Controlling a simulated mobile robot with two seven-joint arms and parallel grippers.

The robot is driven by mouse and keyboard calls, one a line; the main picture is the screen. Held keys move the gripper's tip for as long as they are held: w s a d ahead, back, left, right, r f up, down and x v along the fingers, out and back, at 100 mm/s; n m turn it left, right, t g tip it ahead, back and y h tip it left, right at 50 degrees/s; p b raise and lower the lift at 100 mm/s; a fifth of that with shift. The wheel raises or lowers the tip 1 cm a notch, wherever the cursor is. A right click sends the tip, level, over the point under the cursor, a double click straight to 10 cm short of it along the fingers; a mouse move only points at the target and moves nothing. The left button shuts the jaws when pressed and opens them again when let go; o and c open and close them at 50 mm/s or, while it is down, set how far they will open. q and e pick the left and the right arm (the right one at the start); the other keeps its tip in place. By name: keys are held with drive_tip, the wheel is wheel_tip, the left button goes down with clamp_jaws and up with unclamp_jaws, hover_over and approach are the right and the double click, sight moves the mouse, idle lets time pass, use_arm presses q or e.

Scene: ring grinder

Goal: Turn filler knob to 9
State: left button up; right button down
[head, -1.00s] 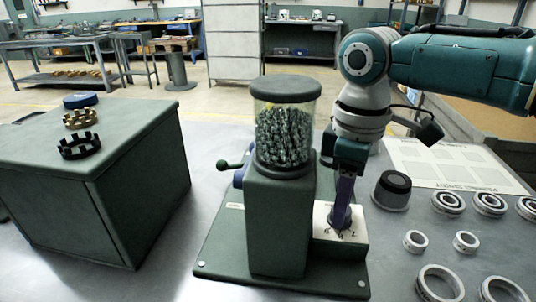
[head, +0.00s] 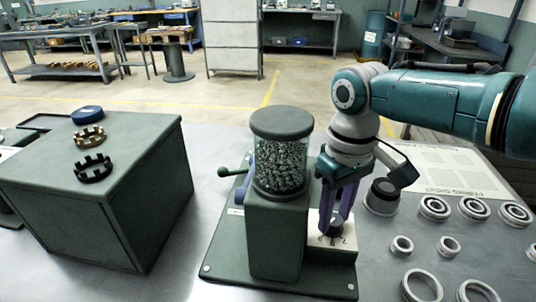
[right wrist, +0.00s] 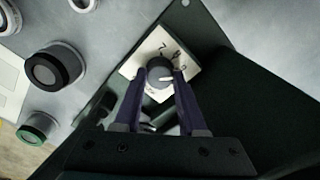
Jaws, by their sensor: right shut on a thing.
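The grinder (head: 277,240) is a dark green machine with a clear, dark-lidded hopper (head: 281,165) full of grey pieces. Its filler knob is a small round grey knob with a white mark, seen in the right wrist view (right wrist: 160,72) on a pale plate with digits (right wrist: 180,52). Only some digits, such as a 7, can be read. My right gripper (head: 335,222) reaches down from above with its purple fingers on either side of the knob, shut on it. In the head view the fingers partly hide the knob. My left gripper is out of view.
A black-topped round part (head: 382,195) stands right of the grinder, close to my right wrist. Several metal rings lie farther right by a printed sheet (head: 440,172). A green cabinet (head: 90,200) with toothed rings stands at left.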

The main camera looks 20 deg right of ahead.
sight(334, 218)
idle(0.4)
drive_tip(key=c, duration=0.9)
unclamp_jaws()
drive_tip(key=o, duration=0.4)
drive_tip(key=shift+o, duration=0.2)
drive_tip(key=shift+r, duration=0.1)
drive_tip(key=shift+r, duration=0.35)
wheel_tip(334, 218, up, 9)
drive_tip(key=p, duration=0.2)
drive_tip(key=shift+p, duration=0.35)
